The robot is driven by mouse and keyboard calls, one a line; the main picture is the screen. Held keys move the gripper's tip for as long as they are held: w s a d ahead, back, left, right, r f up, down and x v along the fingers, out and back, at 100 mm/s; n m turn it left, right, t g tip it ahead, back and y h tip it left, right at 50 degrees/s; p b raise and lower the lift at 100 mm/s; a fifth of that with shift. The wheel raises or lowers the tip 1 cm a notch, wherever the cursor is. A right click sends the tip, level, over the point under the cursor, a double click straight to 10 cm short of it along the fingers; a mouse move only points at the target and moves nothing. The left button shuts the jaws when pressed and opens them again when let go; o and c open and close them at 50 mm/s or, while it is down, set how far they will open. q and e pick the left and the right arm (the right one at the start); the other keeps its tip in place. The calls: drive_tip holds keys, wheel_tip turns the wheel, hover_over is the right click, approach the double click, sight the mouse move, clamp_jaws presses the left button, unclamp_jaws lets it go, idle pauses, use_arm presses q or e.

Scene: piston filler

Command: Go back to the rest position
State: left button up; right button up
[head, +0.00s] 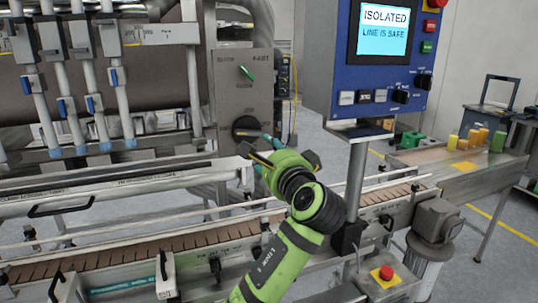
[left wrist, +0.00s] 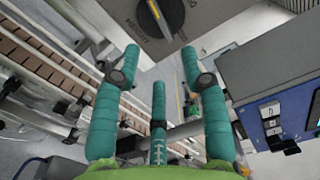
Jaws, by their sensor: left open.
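My left gripper (head: 256,148) reaches in on a green arm from the bottom middle of the head view. It is just in front of the lower part of a grey switch panel (head: 262,85). In the left wrist view its teal fingers (left wrist: 160,62) are spread apart with nothing between them. The panel's black rotary switch (head: 246,126) shows just above the gripper. In the left wrist view this switch (left wrist: 158,22) lies beyond the fingertips, apart from them. My right gripper is not in view.
A blue control box (head: 387,75) on a post stands right of my arm; its screen (head: 384,32) reads "ISOLATED, LINE IS SAFE". A conveyor (head: 150,246) runs below. A red stop button (head: 386,272) is at lower right. Yellow and green containers (head: 478,135) stand at far right.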

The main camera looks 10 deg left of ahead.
use_arm(q)
drive_tip(key=shift+s+d, duration=0.15)
drive_tip(key=shift+s, duration=0.15)
drive_tip(key=shift+f, duration=0.1)
